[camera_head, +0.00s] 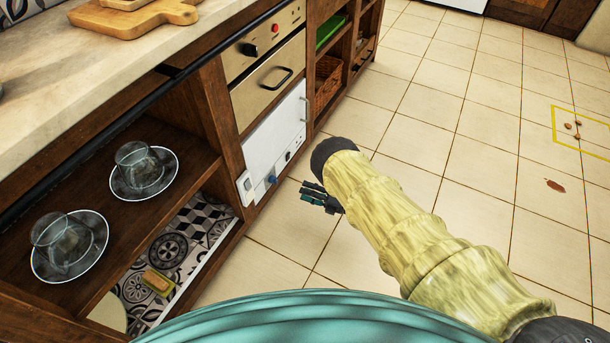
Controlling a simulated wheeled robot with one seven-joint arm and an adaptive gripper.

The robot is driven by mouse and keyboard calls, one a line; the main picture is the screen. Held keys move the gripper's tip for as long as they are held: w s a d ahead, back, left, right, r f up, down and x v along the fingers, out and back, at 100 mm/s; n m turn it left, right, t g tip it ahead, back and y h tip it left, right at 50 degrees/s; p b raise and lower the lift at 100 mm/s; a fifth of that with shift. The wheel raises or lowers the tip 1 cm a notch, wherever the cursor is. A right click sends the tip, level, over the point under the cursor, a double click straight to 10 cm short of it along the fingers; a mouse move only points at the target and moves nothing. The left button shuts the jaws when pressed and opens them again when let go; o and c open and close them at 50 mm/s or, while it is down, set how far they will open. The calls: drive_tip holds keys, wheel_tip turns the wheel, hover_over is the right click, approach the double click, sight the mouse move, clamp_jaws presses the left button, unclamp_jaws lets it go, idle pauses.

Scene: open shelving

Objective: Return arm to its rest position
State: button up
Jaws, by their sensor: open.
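My arm, in a yellowish sleeve, reaches from the lower right toward the middle of the head view. My gripper (320,197) is at its far end, dark and small, partly hidden behind the arm's end. It is open, and I see nothing held in it. It hangs over the tiled floor (480,190), to the right of the white panel at the foot of the cabinet, apart from the shelving.
Open wooden shelving (95,190) on the left holds two glass cups (138,163) (60,240) on saucers. A sponge-like block (158,281) lies on the patterned lower level. Cutting boards (130,17) lie on the counter. Small brown objects (577,136) and a reddish stain (555,185) are on the right floor.

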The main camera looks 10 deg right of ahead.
drive_tip(key=s+d+f+m+t+h, duration=0.1)
drive_tip(key=s+d+f+m+h, duration=0.1)
drive_tip(key=s+d+m+h, duration=0.35)
drive_tip(key=s+d+f+m+t+h, duration=0.1)
drive_tip(key=s+d+m+h, duration=0.1)
drive_tip(key=d+m+h, duration=0.6)
drive_tip(key=s+d+m+g, duration=0.2)
drive_tip(key=s+d+m, duration=0.1)
drive_tip(key=s+m, duration=0.4)
drive_tip(key=s+a+r+m+g+h, duration=0.1)
drive_tip(key=s+a+r+m+g, duration=0.2)
drive_tip(key=s, duration=0.8)
drive_tip(key=s+r+m+g+h, duration=0.1)
drive_tip(key=s+r+m+g, duration=0.3)
drive_tip(key=s, duration=0.6)
drive_tip(key=s+a+r+m+g, duration=0.2)
drive_tip(key=s+r+m, duration=0.3)
drive_tip(key=s, duration=0.6)
wheel_tip(320, 180, up, 32)
drive_tip(key=p, duration=3.2)
drive_tip(key=shift+w+f, duration=0.2)
drive_tip(key=shift+w, duration=0.1)
drive_tip(key=shift+h, duration=0.25)
